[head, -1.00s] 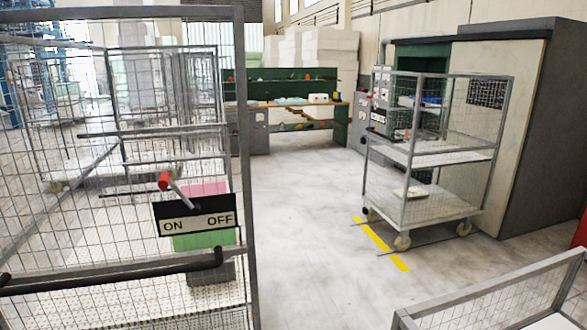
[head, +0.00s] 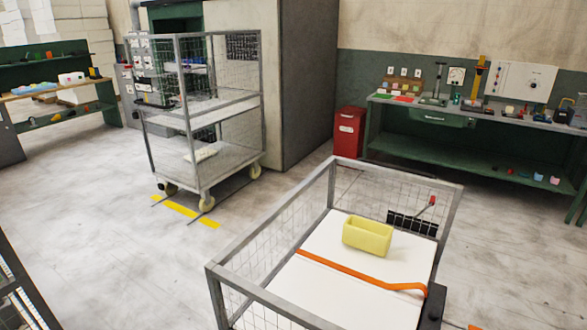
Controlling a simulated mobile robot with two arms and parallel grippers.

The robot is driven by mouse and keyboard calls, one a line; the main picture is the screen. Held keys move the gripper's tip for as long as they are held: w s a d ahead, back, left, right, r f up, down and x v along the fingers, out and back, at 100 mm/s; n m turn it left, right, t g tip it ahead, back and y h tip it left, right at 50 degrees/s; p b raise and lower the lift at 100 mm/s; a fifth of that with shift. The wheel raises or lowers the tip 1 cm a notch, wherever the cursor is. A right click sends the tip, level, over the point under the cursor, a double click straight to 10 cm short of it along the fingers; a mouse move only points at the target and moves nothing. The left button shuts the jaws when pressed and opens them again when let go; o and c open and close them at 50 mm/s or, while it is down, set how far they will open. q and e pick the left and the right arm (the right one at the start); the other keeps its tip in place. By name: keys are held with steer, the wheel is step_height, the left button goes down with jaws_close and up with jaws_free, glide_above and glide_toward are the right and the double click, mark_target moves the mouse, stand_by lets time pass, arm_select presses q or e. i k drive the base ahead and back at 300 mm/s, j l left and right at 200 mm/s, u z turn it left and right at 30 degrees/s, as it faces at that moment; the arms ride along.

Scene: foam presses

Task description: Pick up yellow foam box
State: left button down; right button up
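The yellow foam box (head: 367,237) is a pale yellow, open-topped box in the head view, right of centre. It sits on the white surface (head: 335,295) inside a low metal mesh-sided cart (head: 272,241). An orange strap (head: 350,270) runs across that surface in front of the box. Neither of my grippers is in the frame.
A tall mesh trolley (head: 205,115) with shelves stands at the left over a yellow floor line. A green workbench (head: 430,152) with tools and a red cabinet (head: 349,132) are along the back right wall. Floor left of the low cart is open.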

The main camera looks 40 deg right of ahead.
mark_target(372, 237)
steer(key=z, duration=1.9)
